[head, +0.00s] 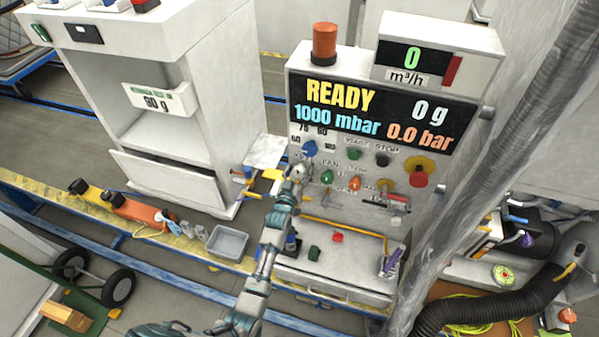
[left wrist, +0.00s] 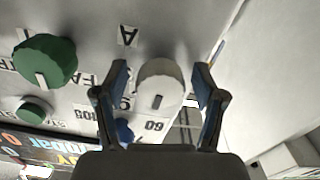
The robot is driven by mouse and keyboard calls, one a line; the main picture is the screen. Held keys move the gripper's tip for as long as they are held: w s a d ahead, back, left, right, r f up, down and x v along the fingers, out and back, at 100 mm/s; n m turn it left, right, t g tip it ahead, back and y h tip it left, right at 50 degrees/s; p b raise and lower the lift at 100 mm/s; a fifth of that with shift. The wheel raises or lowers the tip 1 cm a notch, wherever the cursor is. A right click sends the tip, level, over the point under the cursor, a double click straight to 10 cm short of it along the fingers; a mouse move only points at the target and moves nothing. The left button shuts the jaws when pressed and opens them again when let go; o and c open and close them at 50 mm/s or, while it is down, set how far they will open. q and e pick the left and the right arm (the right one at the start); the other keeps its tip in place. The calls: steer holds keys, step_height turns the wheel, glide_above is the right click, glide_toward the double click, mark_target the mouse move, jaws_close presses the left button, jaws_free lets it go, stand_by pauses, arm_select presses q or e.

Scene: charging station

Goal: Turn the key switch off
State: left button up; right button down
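The white control panel (head: 315,205) stands in the middle of the head view. My left gripper (head: 297,172) is at its left part, below a blue knob (head: 310,148) and left of a green knob (head: 327,177). In the left wrist view, a round pale knob (left wrist: 160,85) with a dark slot sits between the two fingers (left wrist: 160,82). It looks like the key switch, but its label is not readable. The fingers are spread on both sides of it, with narrow gaps showing. My right gripper is not in view.
An orange knob (head: 355,183), a black button (head: 382,160) and a red mushroom button (head: 419,178) are further right on the panel. A display (head: 380,115) reads READY above. A grey tray (head: 227,243) and a white cabinet (head: 215,100) stand to the left.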

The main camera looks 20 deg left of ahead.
arm_select(q)
steer(key=s, duration=1.2)
steer(key=shift+a, duration=0.15)
steer(key=shift+f, duration=0.15)
